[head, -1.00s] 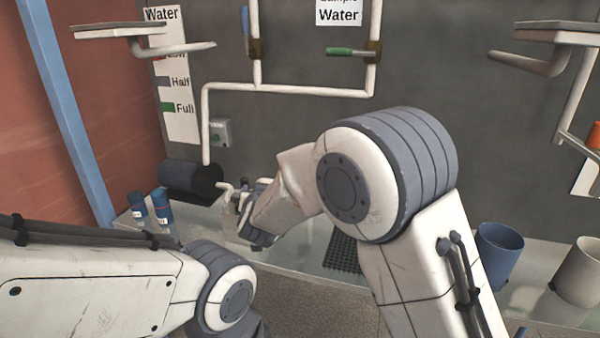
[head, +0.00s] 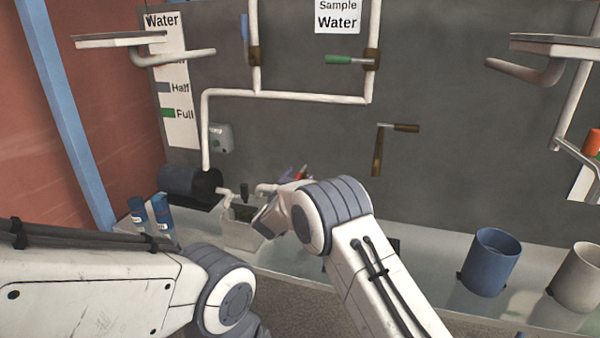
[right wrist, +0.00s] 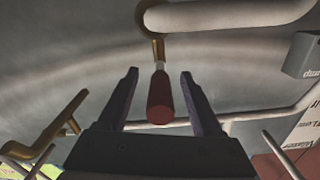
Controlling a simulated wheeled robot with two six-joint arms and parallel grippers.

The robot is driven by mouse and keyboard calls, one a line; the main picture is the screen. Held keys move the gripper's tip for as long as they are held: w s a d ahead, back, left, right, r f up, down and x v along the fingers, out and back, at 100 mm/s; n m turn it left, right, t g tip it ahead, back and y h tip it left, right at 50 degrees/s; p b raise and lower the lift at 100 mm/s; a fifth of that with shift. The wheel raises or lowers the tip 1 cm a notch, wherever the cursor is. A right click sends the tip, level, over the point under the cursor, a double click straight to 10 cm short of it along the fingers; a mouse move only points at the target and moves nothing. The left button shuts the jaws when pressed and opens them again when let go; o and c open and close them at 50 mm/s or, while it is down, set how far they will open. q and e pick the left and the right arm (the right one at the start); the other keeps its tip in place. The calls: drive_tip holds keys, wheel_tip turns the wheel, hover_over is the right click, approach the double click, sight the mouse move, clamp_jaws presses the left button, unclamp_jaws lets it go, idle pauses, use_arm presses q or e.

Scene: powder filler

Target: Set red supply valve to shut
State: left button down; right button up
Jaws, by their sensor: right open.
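The red valve handle (right wrist: 160,97) shows in the right wrist view on a brass stem below a thick white pipe. It lies between the two dark fingers of my right gripper (right wrist: 158,85), which are open and apart from it, with a gap on each side. In the head view the red handle (head: 300,173) is a small patch above my right wrist. My right gripper (head: 297,174) is there mostly hidden behind my arm. The valve's lower part is hidden. My left arm is at the lower left, with its gripper out of view.
Brown (head: 405,127), green (head: 340,59) and blue (head: 245,27) handled valves are on the wall. A white bin (head: 240,237) stands below the pipe. Blue (head: 492,260) and white (head: 577,275) cups stand at right. Two blue jars (head: 160,212) stand at left.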

drive_tip(key=shift+w+d, duration=0.25)
drive_tip(key=shift+w, duration=0.45)
clamp_jaws()
idle(1.0)
